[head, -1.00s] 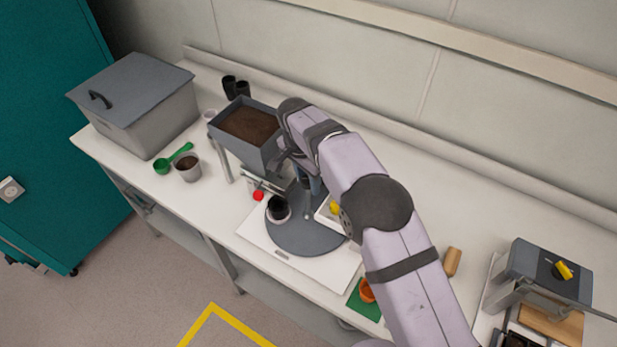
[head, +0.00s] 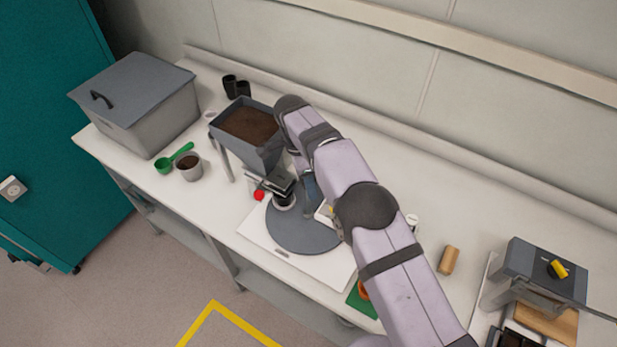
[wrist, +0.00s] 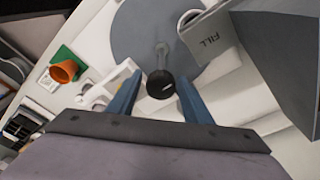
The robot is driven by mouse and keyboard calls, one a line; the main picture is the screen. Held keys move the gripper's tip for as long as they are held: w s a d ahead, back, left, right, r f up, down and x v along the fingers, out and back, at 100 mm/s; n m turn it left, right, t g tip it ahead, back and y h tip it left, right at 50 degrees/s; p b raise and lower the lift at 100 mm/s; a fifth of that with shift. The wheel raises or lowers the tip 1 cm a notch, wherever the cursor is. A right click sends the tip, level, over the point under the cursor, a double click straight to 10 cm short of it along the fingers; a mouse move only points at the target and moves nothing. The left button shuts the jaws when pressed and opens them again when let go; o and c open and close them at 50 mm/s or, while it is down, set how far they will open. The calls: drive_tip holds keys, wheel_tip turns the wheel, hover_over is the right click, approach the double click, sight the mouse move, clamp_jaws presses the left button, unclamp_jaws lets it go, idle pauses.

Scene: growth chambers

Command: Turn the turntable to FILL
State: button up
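The grey round turntable (head: 298,232) sits on a white base on the bench; part of it also shows in the wrist view (wrist: 150,30). A dark pot with a pale rim (head: 284,200) stands at its back-left edge, by the hopper's lower end and partly hidden by it. A plate marked FILL (wrist: 208,38) shows at the upper right in the wrist view. My gripper (wrist: 160,92) is over the turntable with its blue fingers apart. A black knob on a post (wrist: 160,84) shows between the fingers, with a visible gap on each side.
The soil hopper (head: 245,130) stands close left of my gripper. A red button (head: 259,195) is beside its lower end. A soil cup (head: 189,166), green scoop (head: 166,165) and lidded grey bin (head: 140,95) are at left. An orange pot (wrist: 66,71) lies on a green mat (wrist: 64,54).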

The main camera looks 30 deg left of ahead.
drive_tip(key=shift+r+p, duration=0.85)
drive_tip(key=shift+r, duration=2.65)
